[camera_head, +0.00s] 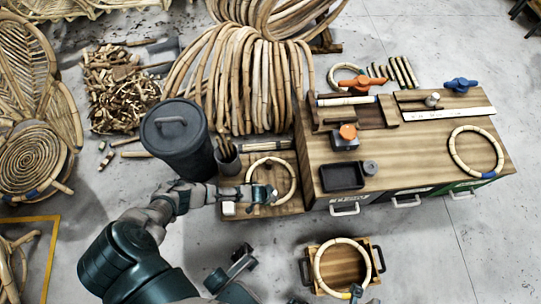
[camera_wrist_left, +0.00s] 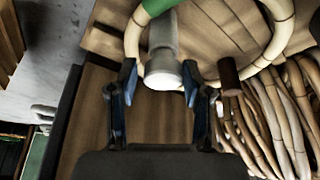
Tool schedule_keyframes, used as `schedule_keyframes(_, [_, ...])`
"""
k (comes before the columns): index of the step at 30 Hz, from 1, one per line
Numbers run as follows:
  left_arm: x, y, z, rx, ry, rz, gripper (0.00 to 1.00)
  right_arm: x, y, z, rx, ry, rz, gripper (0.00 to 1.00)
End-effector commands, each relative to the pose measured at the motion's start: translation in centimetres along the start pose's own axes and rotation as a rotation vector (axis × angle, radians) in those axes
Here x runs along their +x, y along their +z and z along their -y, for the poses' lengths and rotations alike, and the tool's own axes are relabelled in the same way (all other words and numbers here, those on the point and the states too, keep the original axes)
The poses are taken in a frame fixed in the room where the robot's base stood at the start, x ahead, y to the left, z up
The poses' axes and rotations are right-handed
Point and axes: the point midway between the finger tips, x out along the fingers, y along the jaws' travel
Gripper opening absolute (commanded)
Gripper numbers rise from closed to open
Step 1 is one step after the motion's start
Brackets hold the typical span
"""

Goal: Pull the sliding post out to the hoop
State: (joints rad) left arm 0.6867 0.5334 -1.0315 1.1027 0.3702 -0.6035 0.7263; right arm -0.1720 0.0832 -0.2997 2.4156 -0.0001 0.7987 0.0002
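My left gripper (camera_head: 262,194) is over a small wooden board (camera_head: 290,208) left of the bench, beside a pale hoop (camera_head: 291,180). In the left wrist view, a grey post with a round white end (camera_wrist_left: 163,72) stands between the blue fingertips of my left gripper (camera_wrist_left: 160,88). The fingers look open around it, with a gap on the left side; contact on the right is unclear. The hoop (camera_wrist_left: 277,38), with a green band, curves behind the post. A dark gripper-like part (camera_head: 240,262), perhaps my right gripper, shows low in the head view; its fingers are unclear.
A brown peg (camera_wrist_left: 229,75) stands right of the post. The wooden bench (camera_head: 400,150) holds clamps, a black tray (camera_head: 343,177) and another hoop (camera_head: 476,151). A dark bin (camera_head: 180,150) stands close behind my left arm. A crate (camera_head: 376,258) with a hoop sits in front.

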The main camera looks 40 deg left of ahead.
Motion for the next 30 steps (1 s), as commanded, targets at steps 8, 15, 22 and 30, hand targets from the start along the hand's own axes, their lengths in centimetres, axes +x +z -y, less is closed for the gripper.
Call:
schedule_keyframes(8, [0.1, -0.1, 0.0, 0.000, 0.002, -0.002, 0.67, 0.0, 0.0, 0.0, 0.000, 0.001, -0.001, 0.40])
schedule_keyframes(15, [-0.9, -0.1, 0.0, -0.001, 0.004, -0.002, 0.67, 0.0, -0.3, 0.1, 0.000, -0.001, -0.004, 0.40])
schedule_keyframes(22, [-4.7, 0.0, 0.0, 0.000, 0.004, -0.003, 0.67, 0.0, -0.3, 0.1, 0.000, -0.001, -0.003, 0.40])
schedule_keyframes(30, [-9.7, 0.0, 0.0, 0.000, 0.003, -0.002, 0.67, 0.0, -0.3, 0.1, 0.000, 0.000, -0.003, 0.40])
